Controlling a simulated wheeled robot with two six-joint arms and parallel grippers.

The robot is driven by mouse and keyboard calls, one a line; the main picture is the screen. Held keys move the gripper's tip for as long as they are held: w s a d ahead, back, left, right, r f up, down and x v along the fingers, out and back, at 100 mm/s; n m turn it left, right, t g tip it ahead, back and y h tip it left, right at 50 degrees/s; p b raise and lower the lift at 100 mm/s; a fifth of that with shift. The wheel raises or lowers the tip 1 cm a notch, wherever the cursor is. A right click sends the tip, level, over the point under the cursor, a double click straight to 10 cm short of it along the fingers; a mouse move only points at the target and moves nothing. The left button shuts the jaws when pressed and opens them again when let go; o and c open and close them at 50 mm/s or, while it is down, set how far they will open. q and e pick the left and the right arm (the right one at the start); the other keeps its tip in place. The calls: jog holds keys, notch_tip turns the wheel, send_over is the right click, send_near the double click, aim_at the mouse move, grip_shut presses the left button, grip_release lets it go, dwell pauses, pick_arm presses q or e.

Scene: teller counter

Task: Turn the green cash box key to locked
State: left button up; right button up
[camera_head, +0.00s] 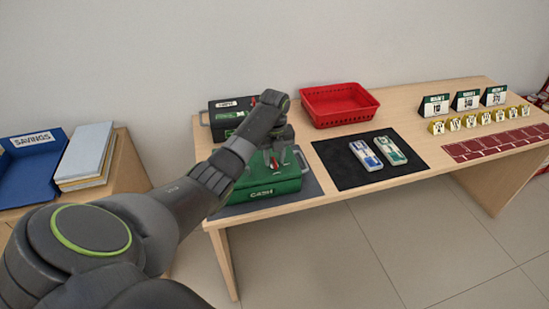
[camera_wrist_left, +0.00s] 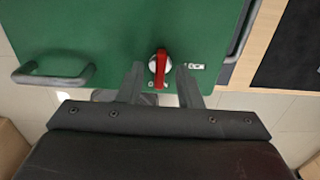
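The green cash box (camera_head: 262,187), labelled CASH on its front, stands on a dark mat near the left end of the counter. Its grey handle (camera_wrist_left: 52,76) shows in the left wrist view. In the head view the red key (camera_head: 273,162) shows between the fingers. My right gripper is not in view.
A black box (camera_head: 222,112) stands behind the green one. A red basket (camera_head: 340,104) and a black mat (camera_head: 340,166) with two banknote bundles lie to the right. Calendars and yellow number tags stand farther right. A blue tray (camera_head: 25,176) is on the left table.

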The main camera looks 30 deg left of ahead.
pick_arm(q)
jog(key=shift+f, duration=0.35)
grip_shut()
jog(key=shift+r, duration=0.1)
